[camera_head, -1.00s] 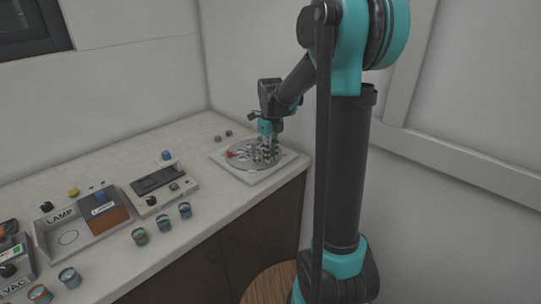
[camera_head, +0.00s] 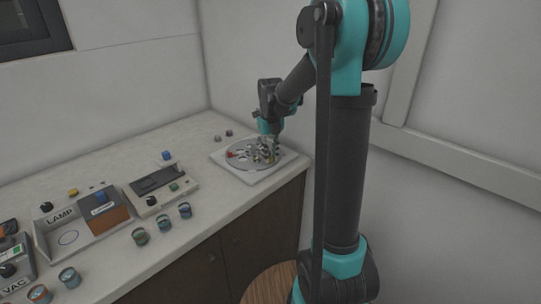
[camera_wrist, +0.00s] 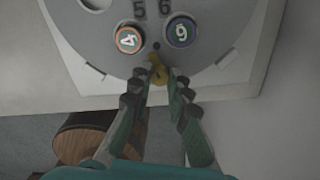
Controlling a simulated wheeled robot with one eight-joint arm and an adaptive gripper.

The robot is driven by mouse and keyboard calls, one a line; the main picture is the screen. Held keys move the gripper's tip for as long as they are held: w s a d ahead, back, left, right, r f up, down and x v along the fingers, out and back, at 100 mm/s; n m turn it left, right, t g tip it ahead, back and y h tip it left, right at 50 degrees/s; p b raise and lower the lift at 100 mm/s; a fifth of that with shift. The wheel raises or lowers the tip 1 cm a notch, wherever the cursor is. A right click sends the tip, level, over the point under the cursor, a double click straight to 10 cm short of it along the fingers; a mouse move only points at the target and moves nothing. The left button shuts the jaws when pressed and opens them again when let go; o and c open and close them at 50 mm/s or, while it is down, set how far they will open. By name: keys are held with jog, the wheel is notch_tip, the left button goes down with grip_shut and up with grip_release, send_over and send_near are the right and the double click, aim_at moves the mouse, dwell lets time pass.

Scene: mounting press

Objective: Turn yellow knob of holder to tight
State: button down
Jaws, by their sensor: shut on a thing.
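The holder (camera_head: 235,164) is a round grey plate on a pale square base at the right end of the counter. In the wrist view the holder (camera_wrist: 98,38) shows the numbers 5 and 6, with an orange-rimmed piece marked 4 (camera_wrist: 129,39) and a purple-rimmed piece marked 6 or 9 (camera_wrist: 181,31). The yellow knob (camera_wrist: 158,72) is at the plate's edge, between and below these pieces. My gripper (camera_wrist: 157,84) is shut on the yellow knob, its fingers partly hiding it. In the head view my gripper (camera_head: 271,150) points down over the holder's right side.
Two small knobs (camera_head: 223,137) lie behind the holder. A device with a dark slot (camera_head: 160,180), a LAMP box (camera_head: 62,217) and several small cups (camera_head: 140,236) stand to the left. A round wooden stool (camera_head: 270,283) is below the counter edge.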

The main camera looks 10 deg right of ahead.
aim_at(271, 157)
jog(key=c, duration=1.4)
grip_release()
jog(key=shift+c, duration=0.2)
notch_tip(271, 157, up, 12)
